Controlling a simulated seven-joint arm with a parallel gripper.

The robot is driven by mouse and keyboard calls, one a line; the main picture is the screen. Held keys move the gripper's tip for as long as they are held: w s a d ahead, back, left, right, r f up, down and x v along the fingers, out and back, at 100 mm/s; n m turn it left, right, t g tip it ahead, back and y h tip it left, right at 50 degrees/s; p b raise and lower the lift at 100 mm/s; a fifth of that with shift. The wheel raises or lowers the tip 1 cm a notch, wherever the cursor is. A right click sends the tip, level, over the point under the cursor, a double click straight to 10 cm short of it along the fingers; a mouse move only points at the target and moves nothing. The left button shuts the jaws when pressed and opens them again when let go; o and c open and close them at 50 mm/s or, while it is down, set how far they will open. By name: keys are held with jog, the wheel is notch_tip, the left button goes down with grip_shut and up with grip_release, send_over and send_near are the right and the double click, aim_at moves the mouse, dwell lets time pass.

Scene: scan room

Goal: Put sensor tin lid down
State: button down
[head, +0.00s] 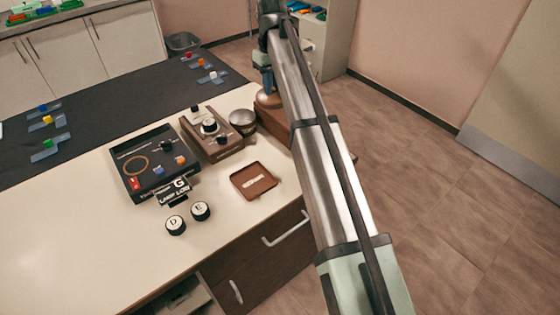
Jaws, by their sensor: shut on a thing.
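My gripper (267,85) is at the top centre, beyond the desk devices, pointing down. It is shut on a rounded copper-brown piece (267,99), which I take to be the sensor tin lid. The arm hides part of this area, and I cannot tell whether the lid touches the brown block (275,117) below it. A round metal tin (243,122), open at the top, stands just left of the lid.
A shallow brown square tray (270,183) with a pale strip inside lies nearer the desk edge. Left are a brown dial box (222,152), a black panel (128,165), and two round knobs marked D (175,225) and E (200,211). The front-left desktop (70,240) is clear.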

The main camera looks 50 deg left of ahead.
jog(key=s+d+f, duration=0.1)
jog(key=s+d, duration=0.3)
jog(key=d, duration=0.6)
jog(key=shift+n, duration=0.5)
jog(key=f, duration=1.8)
jog(key=shift+w+a+f, duration=0.1)
jog(key=shift+a, duration=0.2)
jog(key=c, duration=1)
grip_release()
jog(key=shift+f, duration=0.1)
notch_tip(320, 180, up, 12)
jog(key=shift+r, duration=0.15)
jog(key=shift+w+d, duration=0.1)
